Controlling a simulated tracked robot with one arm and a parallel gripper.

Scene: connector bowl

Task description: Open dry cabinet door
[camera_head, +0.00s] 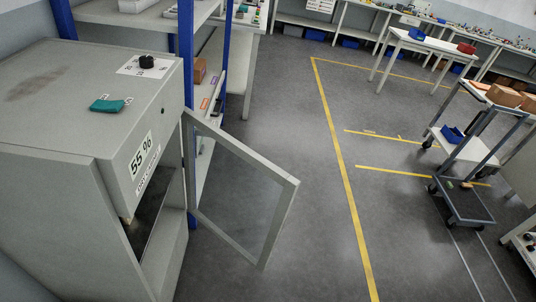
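The dry cabinet (45,115) is a grey box at the left, with a label (140,153) reading "55 %" on its front. Its door (288,215), a light frame around a clear pane, stands swung wide open to the right, hinged at the cabinet's far front edge. The dark opening (148,222) shows below the label, and its contents are hard to make out. My gripper is not in view.
Blue-posted shelving (186,40) stands behind the cabinet. Open grey floor (285,120) with yellow lines (341,165) lies beyond the door. A trolley (462,200) with boxes stands at the right, and a white table (420,42) and benches are at the back.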

